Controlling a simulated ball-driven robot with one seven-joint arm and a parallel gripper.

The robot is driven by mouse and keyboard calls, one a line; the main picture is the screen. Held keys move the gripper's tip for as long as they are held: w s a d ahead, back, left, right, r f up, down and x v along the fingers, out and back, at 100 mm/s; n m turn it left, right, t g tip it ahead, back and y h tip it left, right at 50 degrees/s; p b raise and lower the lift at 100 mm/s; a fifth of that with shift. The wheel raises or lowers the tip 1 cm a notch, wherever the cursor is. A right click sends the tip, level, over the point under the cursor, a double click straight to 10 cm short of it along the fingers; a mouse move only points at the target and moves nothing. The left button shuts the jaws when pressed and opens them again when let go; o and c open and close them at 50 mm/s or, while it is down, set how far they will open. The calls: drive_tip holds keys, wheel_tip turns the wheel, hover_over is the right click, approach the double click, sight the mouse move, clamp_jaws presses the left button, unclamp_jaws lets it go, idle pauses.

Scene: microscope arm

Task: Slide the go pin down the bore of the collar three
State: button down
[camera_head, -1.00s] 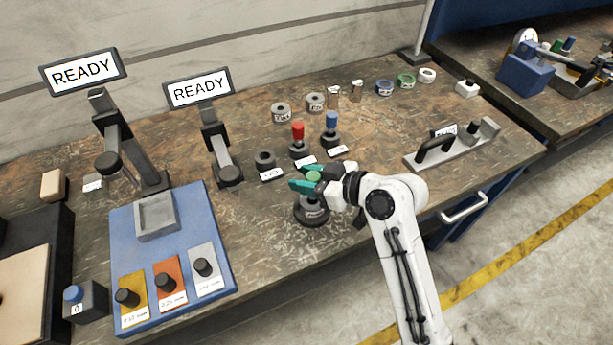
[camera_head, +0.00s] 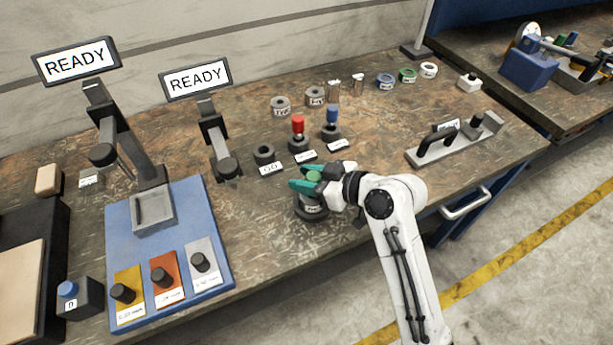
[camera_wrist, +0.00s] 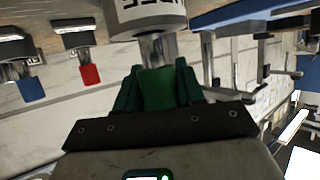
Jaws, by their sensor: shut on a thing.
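My gripper (camera_head: 308,182) is shut on the green handle of the go pin (camera_head: 313,177), over a collar (camera_head: 314,208) seated on a round dark base near the bench's front edge. In the wrist view the green handle (camera_wrist: 158,90) sits between my fingertips (camera_wrist: 158,88). The pin's bare metal shank runs from the handle to the pale, lettered collar (camera_wrist: 150,14). The shank lines up with the collar, and part of it shows outside. Its tip and the bore mouth are hidden, so I cannot tell how deep it is. The collar's lettering is not readable.
An empty holder labelled GO (camera_head: 264,155) stands behind, beside holders with a red pin (camera_head: 298,127) and a blue pin (camera_head: 332,118). Loose collars (camera_head: 281,106) stand farther back. A blue plate (camera_head: 195,235) lies left, a handled fixture (camera_head: 455,140) right.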

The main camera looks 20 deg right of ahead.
drive_tip(key=shift+f+b, duration=0.3)
drive_tip(key=shift+f, duration=0.1)
drive_tip(key=c, duration=0.6)
unclamp_jaws()
drive_tip(key=v, duration=1.1)
drive_tip(key=shift+b, duration=0.45)
